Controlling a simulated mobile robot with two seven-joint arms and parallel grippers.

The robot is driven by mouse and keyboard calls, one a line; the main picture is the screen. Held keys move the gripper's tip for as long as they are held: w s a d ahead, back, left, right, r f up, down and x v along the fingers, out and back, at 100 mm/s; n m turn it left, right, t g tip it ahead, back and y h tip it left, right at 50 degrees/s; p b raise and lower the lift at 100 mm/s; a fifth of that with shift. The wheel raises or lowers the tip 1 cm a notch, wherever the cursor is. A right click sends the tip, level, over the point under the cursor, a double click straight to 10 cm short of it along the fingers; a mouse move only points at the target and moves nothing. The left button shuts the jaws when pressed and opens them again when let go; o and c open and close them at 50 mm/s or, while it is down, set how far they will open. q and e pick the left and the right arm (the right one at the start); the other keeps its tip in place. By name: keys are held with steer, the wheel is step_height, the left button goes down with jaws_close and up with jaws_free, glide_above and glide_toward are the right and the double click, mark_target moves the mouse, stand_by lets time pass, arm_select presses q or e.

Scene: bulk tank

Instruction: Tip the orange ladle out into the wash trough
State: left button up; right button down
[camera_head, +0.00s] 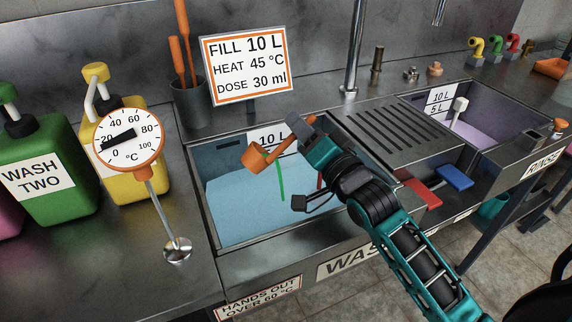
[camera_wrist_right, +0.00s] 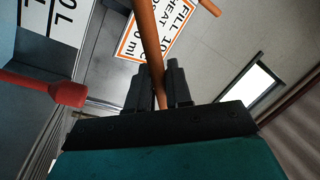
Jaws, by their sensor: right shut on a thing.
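The orange ladle (camera_head: 255,160) is over the left part of the wash trough (camera_head: 213,228), its handle slanting up to the right. The cup hangs above the pale blue water (camera_head: 245,205) and looks tilted; I cannot tell what is in it. My right gripper (camera_head: 300,131) is shut on the ladle's handle, above the trough. In the right wrist view the orange handle (camera_wrist_right: 150,35) passes between the fingers of the right gripper (camera_wrist_right: 158,78). My left gripper is not in view.
A thermometer (camera_head: 130,138) on a stand, a green jug (camera_head: 45,180) and a yellow jug (camera_head: 150,160) stand left of the trough. A sign (camera_head: 248,65) and tap (camera_head: 354,50) are behind it. A drainer (camera_head: 385,133) and rinse trough (camera_head: 480,138) lie right.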

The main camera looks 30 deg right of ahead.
arm_select(q)
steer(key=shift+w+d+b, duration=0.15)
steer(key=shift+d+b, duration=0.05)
steer(key=shift+b, duration=0.15)
arm_select(e)
steer(key=shift+d+f+m, duration=0.1)
steer(key=shift+d+m, duration=0.1)
steer(key=shift+m, duration=0.2)
arm_select(q)
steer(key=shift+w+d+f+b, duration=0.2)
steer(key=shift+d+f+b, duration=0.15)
steer(key=shift+b, duration=0.6)
arm_select(e)
steer(key=shift+d+f+m, duration=0.35)
steer(key=shift+d+m, duration=0.05)
steer(key=shift+m, duration=0.4)
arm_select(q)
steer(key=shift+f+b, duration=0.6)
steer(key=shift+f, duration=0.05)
arm_select(e)
steer(key=shift+d+f+m+h, duration=0.2)
steer(key=shift+d+m+h, duration=0.1)
steer(key=shift+m, duration=0.1)
